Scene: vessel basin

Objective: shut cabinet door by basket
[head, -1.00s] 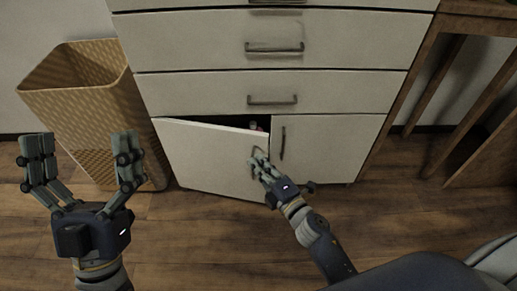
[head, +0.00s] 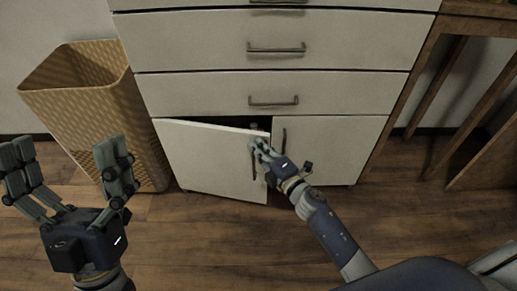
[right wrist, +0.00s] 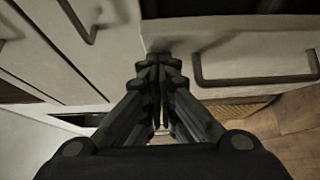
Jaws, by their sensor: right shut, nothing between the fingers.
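The left cabinet door (head: 210,160), the one by the basket (head: 95,110), stands ajar. It is hinged on the basket side, and a dark gap shows along its top with small items inside. My right gripper (head: 257,144) is shut and empty at the door's upper free edge, above its handle (head: 254,165); I cannot tell whether it touches. In the right wrist view the shut fingers (right wrist: 159,65) point at a pale panel near dark handles. My left gripper (head: 65,172) is open and empty in front of the basket, its fingers spread wide.
The right cabinet door (head: 325,150) is closed. Drawers (head: 200,92) above it are closed. A wooden table (head: 480,130) stands at the right. The wooden floor (head: 200,235) in front is clear.

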